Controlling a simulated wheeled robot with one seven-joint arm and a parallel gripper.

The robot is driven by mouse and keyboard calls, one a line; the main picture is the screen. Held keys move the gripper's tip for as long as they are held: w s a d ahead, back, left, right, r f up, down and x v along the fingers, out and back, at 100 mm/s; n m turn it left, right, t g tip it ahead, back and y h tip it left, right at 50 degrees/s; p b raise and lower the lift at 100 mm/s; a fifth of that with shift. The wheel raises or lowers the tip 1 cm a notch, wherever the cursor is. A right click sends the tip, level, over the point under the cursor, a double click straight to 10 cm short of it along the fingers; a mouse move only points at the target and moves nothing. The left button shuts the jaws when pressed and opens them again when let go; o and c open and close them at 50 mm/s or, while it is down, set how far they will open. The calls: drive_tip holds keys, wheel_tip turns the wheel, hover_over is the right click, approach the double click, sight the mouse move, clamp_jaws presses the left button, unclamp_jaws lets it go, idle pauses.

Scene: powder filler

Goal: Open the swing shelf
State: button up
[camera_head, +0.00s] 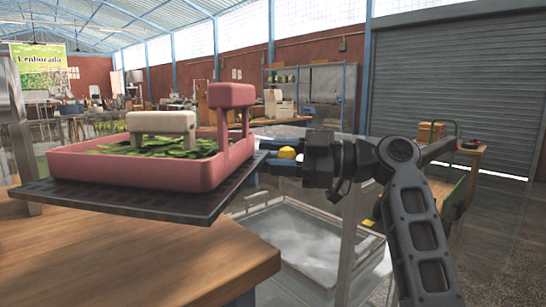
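The swing shelf appears to be the dark slatted shelf (150,205) at the left, jutting over the wooden table. A pink tray (120,172) of green leaves rests on it, with a pink upright block and a cream block. My gripper (277,157) points left at the shelf's right end, with its blue-tipped fingers apart, one above the other. A small yellow thing (287,153) shows between the fingers; whether it is between them or behind is unclear. I cannot tell whether the fingers touch the shelf.
A wooden table (130,265) fills the lower left. A metal-framed glass cabinet (320,250) stands to its right, below my gripper. A green-and-wood cart (455,190) stands at the right. Open floor lies at the far right.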

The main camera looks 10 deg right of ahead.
drive_tip(key=o, duration=0.4)
drive_tip(key=shift+d, duration=0.1)
drive_tip(key=v, duration=0.7)
drive_tip(key=shift+d, duration=0.25)
drive_tip(key=shift+s, duration=0.1)
drive_tip(key=shift+c, duration=0.2)
